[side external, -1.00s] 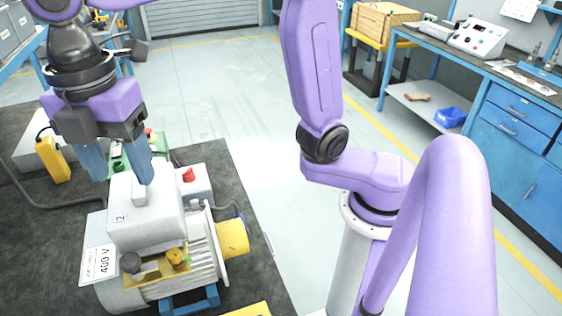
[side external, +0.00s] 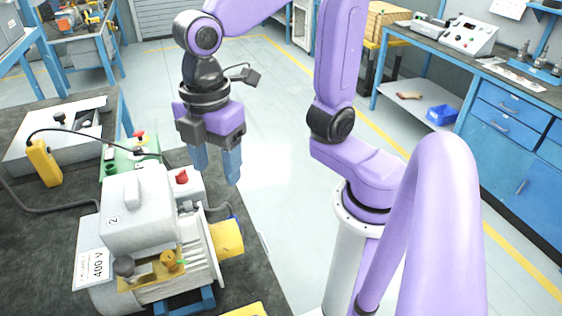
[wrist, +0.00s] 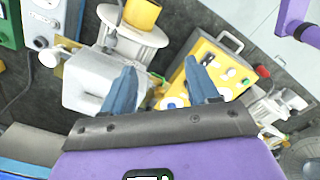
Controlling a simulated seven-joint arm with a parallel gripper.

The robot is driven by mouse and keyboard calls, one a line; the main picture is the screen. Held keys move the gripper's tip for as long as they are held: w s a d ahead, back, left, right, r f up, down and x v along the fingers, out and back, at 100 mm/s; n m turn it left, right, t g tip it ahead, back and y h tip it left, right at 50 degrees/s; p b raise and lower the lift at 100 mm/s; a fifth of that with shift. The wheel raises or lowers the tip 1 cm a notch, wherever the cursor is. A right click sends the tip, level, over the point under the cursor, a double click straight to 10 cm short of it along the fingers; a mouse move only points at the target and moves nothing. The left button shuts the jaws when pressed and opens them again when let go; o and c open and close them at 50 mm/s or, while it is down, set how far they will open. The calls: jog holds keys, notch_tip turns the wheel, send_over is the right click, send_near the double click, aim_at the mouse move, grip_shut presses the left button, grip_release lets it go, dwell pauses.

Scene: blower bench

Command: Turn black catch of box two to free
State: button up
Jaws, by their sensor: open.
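Box two is the light grey terminal box (side external: 150,218) marked "2", on top of a finned grey motor (side external: 201,250) with a yellow end cap (side external: 229,238). On the brass plate at its near side stand a dark, near-black knob (side external: 124,266), likely the black catch, and a brass knob (side external: 168,258). My gripper (side external: 215,172) is open and empty, up behind and right of the box, clear of it. In the wrist view, the grey box (wrist: 88,88) lies left of my open fingers (wrist: 160,83). I cannot make out the dark knob there.
A smaller grey box with a red knob (side external: 181,176) and a green unit (side external: 125,162) stand behind box two. A yellow pendant (side external: 44,163) with a cable is at left. In the wrist view, a yellow case (wrist: 222,78) stands on the dark bench right of the motor.

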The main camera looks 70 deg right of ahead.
jog(key=s+d+f+m, duration=0.3)
jog(key=s+d+f, duration=0.2)
jog(key=s+d, duration=0.2)
jog(key=d, duration=0.2)
jog(key=shift+d+f+m, duration=0.3)
jog(key=shift+d, duration=0.1)
jog(key=shift+s, duration=0.1)
jog(key=shift+s+d+f+m, duration=0.3)
jog(key=shift+s+d+f, duration=0.15)
jog(key=shift+s+d, duration=0.3)
jog(key=shift+w, duration=0.15)
